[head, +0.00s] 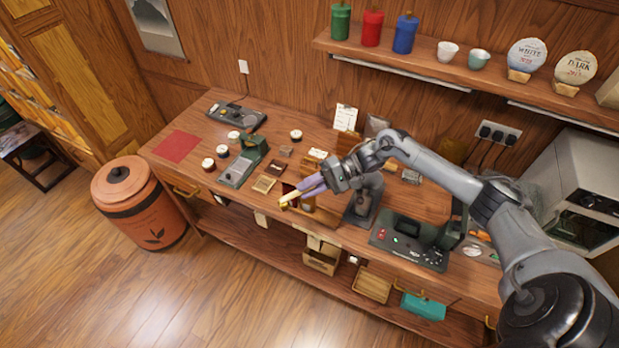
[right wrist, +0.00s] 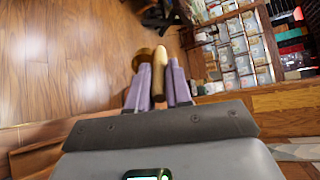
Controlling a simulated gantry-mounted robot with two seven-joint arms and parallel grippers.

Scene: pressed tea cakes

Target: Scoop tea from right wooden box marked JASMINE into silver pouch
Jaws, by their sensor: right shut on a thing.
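My right gripper (head: 300,191) reaches in over the front middle of the workbench, with its purple fingers shut on a scoop (head: 288,199). The scoop has a pale wooden handle, which also shows between the fingers in the right wrist view (right wrist: 158,74); a brass-coloured part (right wrist: 141,58) lies beyond it. A brown wooden box (head: 322,215) stands just below and beside the gripper. I cannot read a JASMINE mark on it. A grey pouch-like thing (head: 376,126) stands at the back, partly behind my arm; I cannot tell if it is the silver pouch. My left gripper is not in view.
A red mat (head: 177,146) lies at the left end. An orange bin (head: 140,205) stands on the floor. A shelf (head: 440,65) hangs above.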

